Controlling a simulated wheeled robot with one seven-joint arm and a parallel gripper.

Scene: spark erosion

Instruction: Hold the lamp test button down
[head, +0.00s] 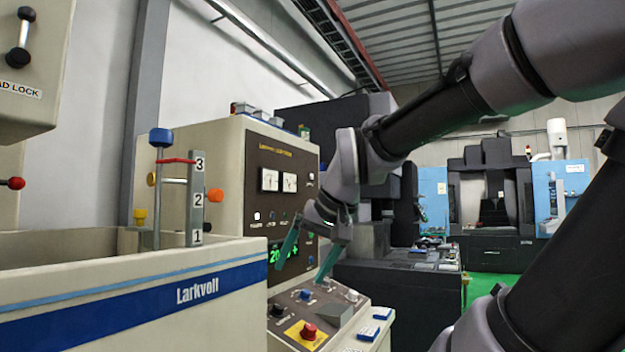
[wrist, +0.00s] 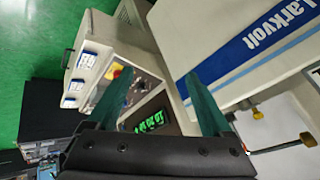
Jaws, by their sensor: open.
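The cream control cabinet (head: 228,165) has a dark upright panel (head: 262,190) with two meters, small buttons and a green digital display (head: 277,255). Below it is a sloped console (head: 290,298) with several knobs or buttons. The labels are too small to read, so I cannot tell which control is the lamp test button. My gripper (head: 309,262) is open and empty, its teal fingers pointing down in front of the display and above the console. In the wrist view, the gripper (wrist: 155,78) shows the display (wrist: 150,122) and part of the console between its fingers.
A red mushroom button (head: 309,331) sits on a yellow plate at the console's front. A cream tank marked Larkvolt (head: 130,260) stands at left, with a numbered post (head: 196,205) and a blue-topped rod (head: 158,138). Dark machines (head: 390,285) stand behind on the right.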

